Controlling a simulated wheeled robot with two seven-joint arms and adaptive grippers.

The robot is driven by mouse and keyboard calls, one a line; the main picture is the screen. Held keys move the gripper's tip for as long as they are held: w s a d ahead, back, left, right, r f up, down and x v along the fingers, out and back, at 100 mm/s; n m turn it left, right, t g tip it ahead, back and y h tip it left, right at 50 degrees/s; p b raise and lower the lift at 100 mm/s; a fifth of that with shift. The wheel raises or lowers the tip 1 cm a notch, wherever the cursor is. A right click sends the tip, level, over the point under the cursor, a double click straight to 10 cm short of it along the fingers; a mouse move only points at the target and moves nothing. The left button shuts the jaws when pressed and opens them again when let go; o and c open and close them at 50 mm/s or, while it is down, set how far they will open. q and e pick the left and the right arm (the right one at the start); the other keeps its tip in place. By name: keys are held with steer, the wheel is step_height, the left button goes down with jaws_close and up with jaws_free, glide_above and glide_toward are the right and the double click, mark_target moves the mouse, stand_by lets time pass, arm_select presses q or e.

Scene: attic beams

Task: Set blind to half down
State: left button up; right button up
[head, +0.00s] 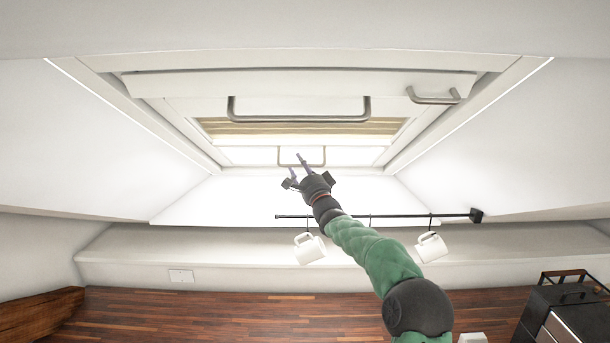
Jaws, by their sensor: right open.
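The blind (262,129) is a beige, faintly striped band across the upper part of the roof window opening. A pale strip lies below it, with a small U-shaped grey handle (279,156) at its middle. My right gripper (298,163) is open, its two thin purple-grey fingers pointing up at this handle. The fingertips overlap the handle's lower part in the head view; I cannot tell whether they touch it. My left gripper is not in view.
The white window frame (205,86) has a long grey bar handle (235,108) and a smaller handle (418,99) above the blind. Below, a black rail (400,215) carries a left white mug (308,250) and a right one (431,247), close to my right arm.

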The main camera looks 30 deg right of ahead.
steer(key=v, duration=1.2)
stand_by(0.3)
